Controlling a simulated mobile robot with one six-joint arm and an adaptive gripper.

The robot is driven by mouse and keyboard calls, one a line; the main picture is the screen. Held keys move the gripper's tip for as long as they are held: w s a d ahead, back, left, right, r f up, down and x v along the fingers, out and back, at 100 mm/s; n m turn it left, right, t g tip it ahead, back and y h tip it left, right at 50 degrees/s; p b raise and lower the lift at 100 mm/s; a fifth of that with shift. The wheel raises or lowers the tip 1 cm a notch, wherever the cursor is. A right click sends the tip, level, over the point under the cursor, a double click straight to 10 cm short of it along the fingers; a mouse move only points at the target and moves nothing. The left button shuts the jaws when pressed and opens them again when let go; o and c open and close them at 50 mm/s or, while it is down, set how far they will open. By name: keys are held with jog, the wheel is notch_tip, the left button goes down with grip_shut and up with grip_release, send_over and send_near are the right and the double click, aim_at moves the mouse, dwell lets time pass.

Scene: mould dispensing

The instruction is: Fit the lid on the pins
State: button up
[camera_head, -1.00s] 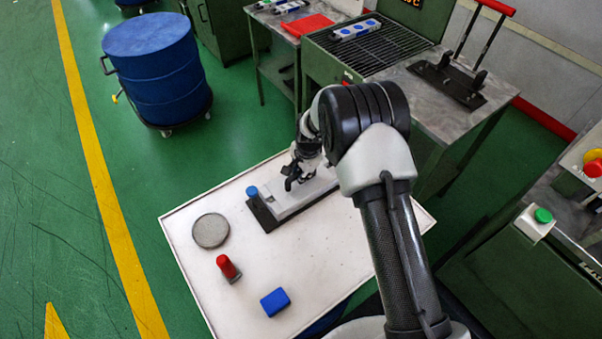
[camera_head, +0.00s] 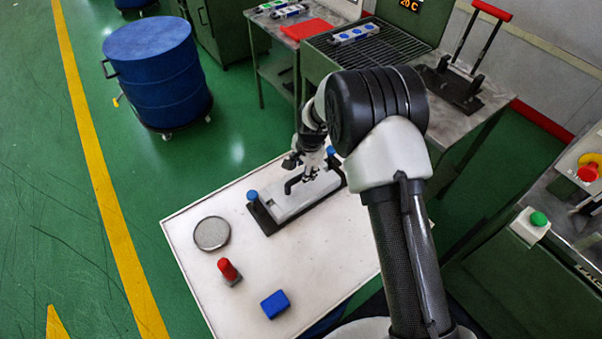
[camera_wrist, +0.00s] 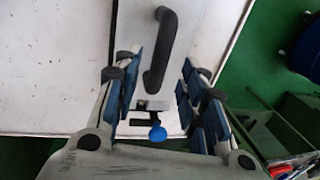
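The lid (camera_head: 290,204) is a long light-grey block with a black arched handle (camera_head: 293,185). It lies along the black base (camera_head: 268,225) on the white table; whether the pins are inside its holes is hidden. A blue knob (camera_head: 252,195) stands at the base's left end and another blue knob (camera_head: 330,151) at its far right end. My gripper (camera_head: 312,173) is just above the lid, right of the handle's near end. In the wrist view my gripper (camera_wrist: 162,75) is open and empty, its blue-padded fingers either side of the handle (camera_wrist: 165,48) and apart from it.
On the white table (camera_head: 190,265) are a round grey disc (camera_head: 212,233), a red-topped piece (camera_head: 229,270) and a blue block (camera_head: 275,304). The table's front left is otherwise clear. A green machine with a grate (camera_head: 365,50) stands behind, and a blue drum (camera_head: 158,70) at left.

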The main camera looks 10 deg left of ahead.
notch_tip(320, 180, up, 6)
jog(key=d+p, duration=0.1)
jog(key=shift+s, duration=0.4)
jog(key=shift+r, duration=0.15)
jog(key=s+d+r+n, duration=0.2)
jog(key=d+r, duration=0.4)
jog(key=r, duration=0.6)
jog(key=s+d+r+n+t, duration=0.2)
jog(key=s+d+r+n, duration=0.1)
jog(key=s+d+r, duration=1)
jog(key=s+d+n, duration=0.1)
jog(key=s+d, duration=0.1)
jog(key=s, duration=0.3)
jog(key=s+d+r+n+h, duration=0.1)
jog(key=s+d, duration=0.1)
jog(key=s, duration=0.4)
jog(key=s+d+r+n+t, duration=0.1)
jog(key=s+d, duration=0.1)
jog(key=s, duration=0.3)
jog(key=shift+s+d+h, duration=0.15)
jog(key=shift+d+h, duration=0.15)
jog(key=shift+d, duration=0.05)
